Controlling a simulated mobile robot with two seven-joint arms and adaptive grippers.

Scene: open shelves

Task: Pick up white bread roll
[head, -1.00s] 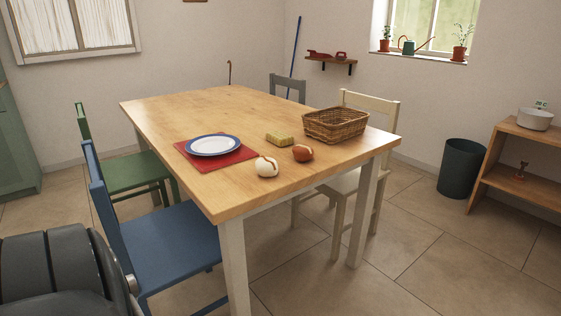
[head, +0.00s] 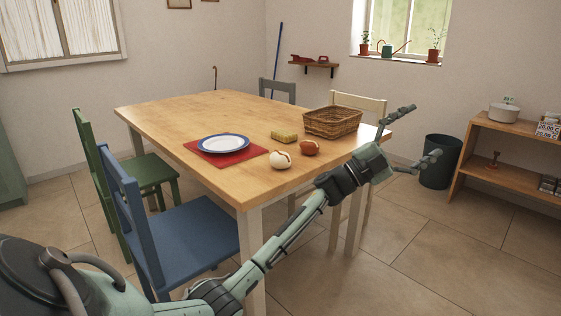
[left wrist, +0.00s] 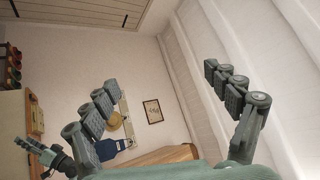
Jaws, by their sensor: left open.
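The white bread roll (head: 281,160) sits on the wooden table (head: 190,116) near its front edge, in the head view. A brown roll (head: 309,148) lies just to its right. My left gripper (head: 418,135) is open and empty. It reaches past the table's right front corner, to the right of the white roll and apart from it. In the left wrist view its fingers (left wrist: 165,100) are spread with nothing between them, facing a wall and ceiling; the roll does not show there.
A yellow sponge-like block (head: 284,136), a wicker basket (head: 332,122) and a plate (head: 223,143) on a red mat (head: 196,151) are on the table. A blue chair (head: 190,240) and green chair (head: 150,170) stand at the left, a cream chair (head: 358,101) behind.

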